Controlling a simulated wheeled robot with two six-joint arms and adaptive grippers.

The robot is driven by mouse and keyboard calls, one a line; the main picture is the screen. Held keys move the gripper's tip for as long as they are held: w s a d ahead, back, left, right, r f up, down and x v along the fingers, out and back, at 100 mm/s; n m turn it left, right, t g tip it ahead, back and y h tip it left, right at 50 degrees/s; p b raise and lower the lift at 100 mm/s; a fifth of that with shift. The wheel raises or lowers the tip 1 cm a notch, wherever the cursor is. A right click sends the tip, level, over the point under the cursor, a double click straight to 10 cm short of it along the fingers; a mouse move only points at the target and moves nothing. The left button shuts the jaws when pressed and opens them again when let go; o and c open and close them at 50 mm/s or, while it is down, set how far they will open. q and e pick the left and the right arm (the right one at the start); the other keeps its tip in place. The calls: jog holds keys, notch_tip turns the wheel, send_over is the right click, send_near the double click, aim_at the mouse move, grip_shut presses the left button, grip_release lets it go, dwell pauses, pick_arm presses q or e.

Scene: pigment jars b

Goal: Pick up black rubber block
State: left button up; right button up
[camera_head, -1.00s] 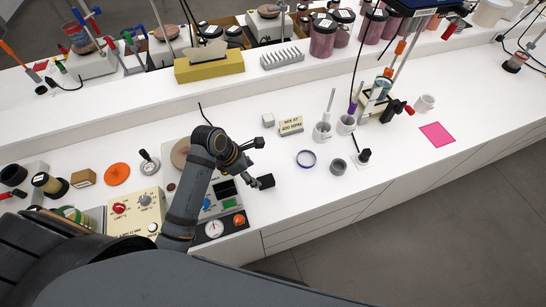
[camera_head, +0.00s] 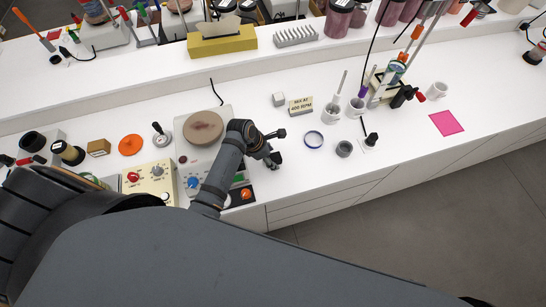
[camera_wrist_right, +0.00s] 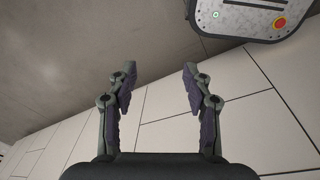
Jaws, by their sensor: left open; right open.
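I cannot clearly make out a black rubber block in the head view; my left arm and body hide part of the bench.
A brown disc (camera_head: 203,127) and control boxes (camera_head: 150,181) are left. A pink sheet (camera_head: 447,123) lies far right.

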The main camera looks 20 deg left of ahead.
pick_arm(q)
jog(key=shift+w+d+f, duration=0.1)
jog(key=shift+d+f, duration=0.1)
jog(key=shift+f, duration=0.2)
jog(key=shift+w+f, duration=0.1)
jog(key=shift+f, duration=0.1)
jog(key=c, duration=1.3)
pick_arm(e)
jog(key=shift+s+d, duration=0.25)
jog(key=shift+s, duration=0.35)
pick_arm(q)
jog(key=shift+r, duration=0.2)
pick_arm(e)
jog(key=shift+a, duration=0.1)
